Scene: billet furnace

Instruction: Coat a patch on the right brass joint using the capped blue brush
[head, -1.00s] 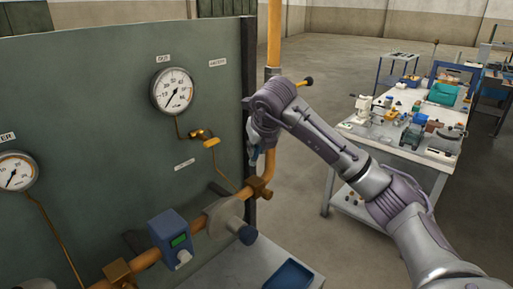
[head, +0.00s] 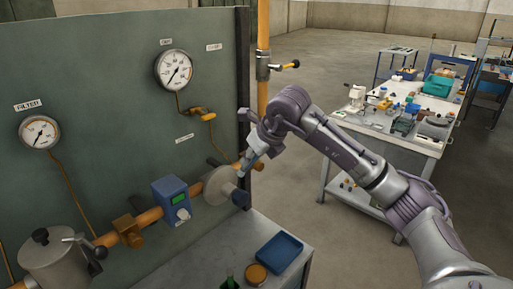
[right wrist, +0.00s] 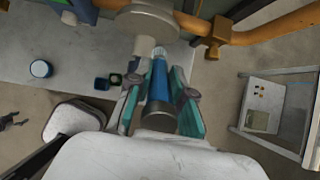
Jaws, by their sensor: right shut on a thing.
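My right gripper (head: 249,162) is in front of the pipe run at the right end of the green panel. In the right wrist view the gripper (right wrist: 158,95) has its teal fingers closed around a blue brush (right wrist: 159,80). The brush's pale tip (right wrist: 160,52) points toward the pipe; I cannot tell whether it is capped. The right brass joint (right wrist: 214,38) is on the pipe, up and right of the tip and apart from it. The left brass joint (head: 128,231) is visible. My left gripper is out of view.
A grey disc-shaped body (head: 220,186) sits on the pipe close to the gripper, left of a blue meter (head: 171,198) is the brass joint. A blue tray (head: 279,251) and a round amber lid (head: 257,275) are on the bench below. A cluttered worktable (head: 400,140) stands right.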

